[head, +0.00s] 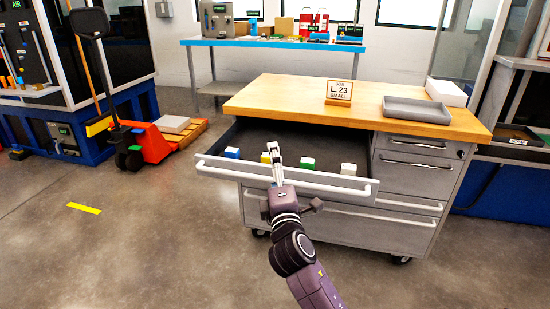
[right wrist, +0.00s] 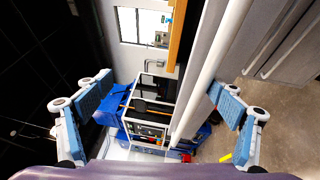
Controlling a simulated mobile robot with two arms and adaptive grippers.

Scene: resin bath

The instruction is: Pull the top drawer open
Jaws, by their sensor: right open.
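The top drawer (head: 300,138) of the grey cabinet stands pulled out, its dark inside showing. Its long white bar handle (head: 333,184) runs along the front; it also shows in the right wrist view (right wrist: 212,65). My right gripper (head: 275,152) is at the middle of the drawer front, over the handle. In the right wrist view my right gripper (right wrist: 160,92) is open, its blue-padded fingers wide apart, with the handle passing near the right finger. I cannot tell whether it touches. My left gripper is in neither view.
In the drawer lie several small blocks, among them a blue one (head: 232,152) and a yellow one (head: 265,157). The wooden top (head: 290,100) bears a sign (head: 339,91) and a grey tray (head: 416,109). A red pallet jack (head: 150,145) stands left.

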